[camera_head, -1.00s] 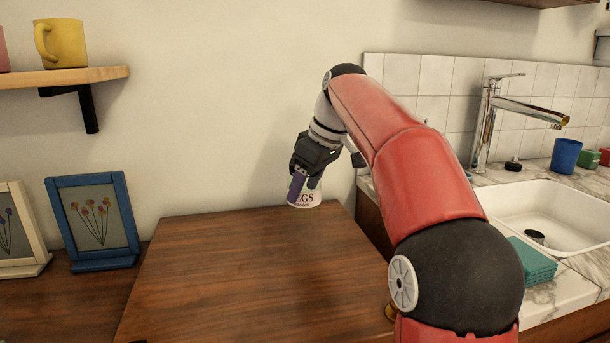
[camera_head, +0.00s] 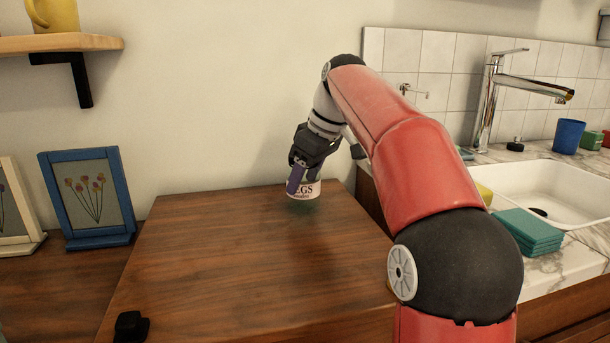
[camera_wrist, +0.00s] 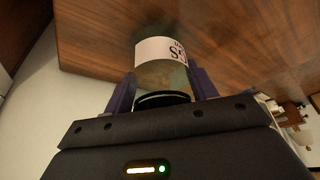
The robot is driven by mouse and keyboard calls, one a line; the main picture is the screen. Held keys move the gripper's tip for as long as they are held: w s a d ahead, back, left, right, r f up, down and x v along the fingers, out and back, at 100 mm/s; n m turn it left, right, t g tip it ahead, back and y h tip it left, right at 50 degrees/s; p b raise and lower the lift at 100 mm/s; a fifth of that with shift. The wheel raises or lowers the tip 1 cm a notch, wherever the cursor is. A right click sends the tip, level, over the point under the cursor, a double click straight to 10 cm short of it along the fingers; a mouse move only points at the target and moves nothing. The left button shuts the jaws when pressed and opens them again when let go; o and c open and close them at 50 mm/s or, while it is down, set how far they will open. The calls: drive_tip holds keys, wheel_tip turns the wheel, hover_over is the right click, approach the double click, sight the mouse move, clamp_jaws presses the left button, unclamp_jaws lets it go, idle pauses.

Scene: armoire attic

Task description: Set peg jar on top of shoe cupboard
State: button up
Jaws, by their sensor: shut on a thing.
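The peg jar (camera_head: 304,190) has a white label with dark letters reading "EGS" in the head view. It is at the far end of the brown wooden cupboard top (camera_head: 230,255), near the wall. My gripper (camera_head: 300,178) is shut on the jar from above, with a purple finger across its side. In the wrist view the jar (camera_wrist: 162,50) shows between the two purple fingers (camera_wrist: 160,90), with the wooden surface behind it. I cannot tell whether the jar's base touches the wood. The jar's upper part is partly hidden by the gripper.
A blue picture frame (camera_head: 88,197) and a cream one (camera_head: 14,215) stand left of the cupboard top. A small black object (camera_head: 131,326) is at its front left. A sink (camera_head: 565,195), tap (camera_head: 490,100) and teal cloths (camera_head: 528,231) are at right. The middle of the top is clear.

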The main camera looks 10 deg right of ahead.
drive_tip(key=shift+f+b, duration=0.3)
drive_tip(key=shift+f, duration=0.15)
drive_tip(key=o, duration=1.2)
drive_tip(key=shift+o, duration=0.2)
